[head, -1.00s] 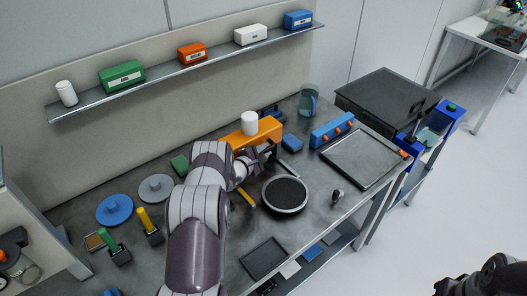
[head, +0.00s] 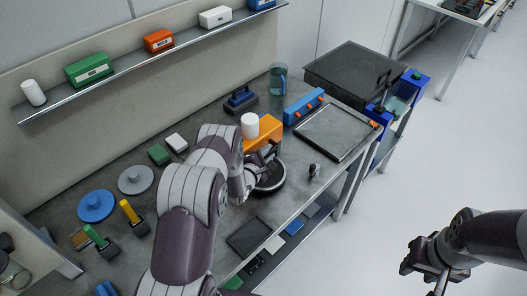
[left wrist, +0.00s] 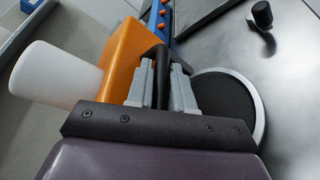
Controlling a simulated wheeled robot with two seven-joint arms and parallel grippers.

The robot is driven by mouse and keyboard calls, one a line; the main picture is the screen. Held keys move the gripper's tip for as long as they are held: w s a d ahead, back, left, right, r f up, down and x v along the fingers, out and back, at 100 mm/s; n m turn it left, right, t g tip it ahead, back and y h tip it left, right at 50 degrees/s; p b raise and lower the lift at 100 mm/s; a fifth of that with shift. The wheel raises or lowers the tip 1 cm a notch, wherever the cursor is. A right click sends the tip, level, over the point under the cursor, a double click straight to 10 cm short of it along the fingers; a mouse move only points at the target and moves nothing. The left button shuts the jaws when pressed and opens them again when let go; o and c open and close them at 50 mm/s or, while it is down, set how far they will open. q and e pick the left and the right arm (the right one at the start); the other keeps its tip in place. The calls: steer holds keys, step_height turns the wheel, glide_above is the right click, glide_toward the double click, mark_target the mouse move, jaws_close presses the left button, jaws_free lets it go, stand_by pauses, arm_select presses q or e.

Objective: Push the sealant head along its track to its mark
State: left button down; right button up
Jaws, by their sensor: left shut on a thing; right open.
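The sealant head, an orange block (head: 266,132) with a white cylinder (head: 250,125) on it, stands at the middle back of the bench, just behind a round dark pad with a pale rim (head: 270,187). My left gripper (head: 262,165) is in front of the orange block. In the left wrist view my left gripper (left wrist: 162,88) is shut on an upright black bar (left wrist: 163,70) beside the orange block (left wrist: 125,55). The track and its mark cannot be made out; my arm and the block cover part of the bench. My right gripper (head: 424,272) is open and empty, off the bench at the right.
A blue strip with orange knobs (head: 304,106) is close to the right of the head. A dark framed plate (head: 332,130) and a small black knob (head: 314,169) lie further right. Grey and blue discs (head: 136,180) are at left.

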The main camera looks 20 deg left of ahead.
arm_select(q)
steer(key=c, duration=1.4)
jaws_free()
steer(key=shift+d+f, duration=0.1)
steer(key=shift+d, duration=0.05)
steer(key=shift+s+d, duration=0.1)
steer(key=shift+s, duration=0.3)
steer(key=b+v, duration=0.1)
steer(key=v, duration=0.5)
steer(key=b+v, duration=0.2)
steer(key=v, duration=0.4)
steer(key=shift+r, duration=0.25)
